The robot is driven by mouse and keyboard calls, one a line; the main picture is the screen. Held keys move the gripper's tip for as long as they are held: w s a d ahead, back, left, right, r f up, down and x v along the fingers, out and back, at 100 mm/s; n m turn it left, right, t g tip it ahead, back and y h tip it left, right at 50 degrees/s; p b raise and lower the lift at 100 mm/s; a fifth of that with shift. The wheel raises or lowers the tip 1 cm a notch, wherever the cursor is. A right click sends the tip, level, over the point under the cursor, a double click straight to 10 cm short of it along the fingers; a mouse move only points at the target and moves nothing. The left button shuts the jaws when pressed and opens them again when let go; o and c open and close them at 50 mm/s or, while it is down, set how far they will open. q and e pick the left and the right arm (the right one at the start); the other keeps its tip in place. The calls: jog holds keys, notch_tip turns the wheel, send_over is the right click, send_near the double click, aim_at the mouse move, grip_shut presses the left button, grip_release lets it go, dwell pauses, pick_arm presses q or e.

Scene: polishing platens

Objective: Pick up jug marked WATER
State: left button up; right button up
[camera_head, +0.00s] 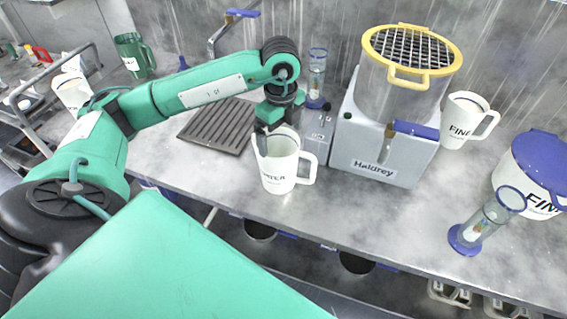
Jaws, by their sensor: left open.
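The jug marked WATER (279,172) is white with a handle on its right side. It stands upright near the front edge of the grey worktop, left of the Haldrey machine. My left gripper (268,130) is open at the jug's rim on its upper left, with the fingers pointing down. The fingertips are partly hidden by the rim, and I cannot tell whether they touch the jug. My right gripper does not show.
The grey Haldrey machine (375,150) with a yellow-rimmed clear drum stands right of the jug. A jug marked FINE (462,120), a blue-lidded tub (535,170) and a clear cylinder (484,224) stand at the right.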

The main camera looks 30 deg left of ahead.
aim_at(282, 149)
pick_arm(q)
notch_tip(282, 149, down, 6)
jog(key=p, duration=0.2)
jog(key=shift+f, duration=0.15)
jog(key=shift+w, duration=0.1)
jog(key=shift+c, duration=0.4)
jog(key=c, duration=1.2)
jog(key=shift+r, duration=0.2)
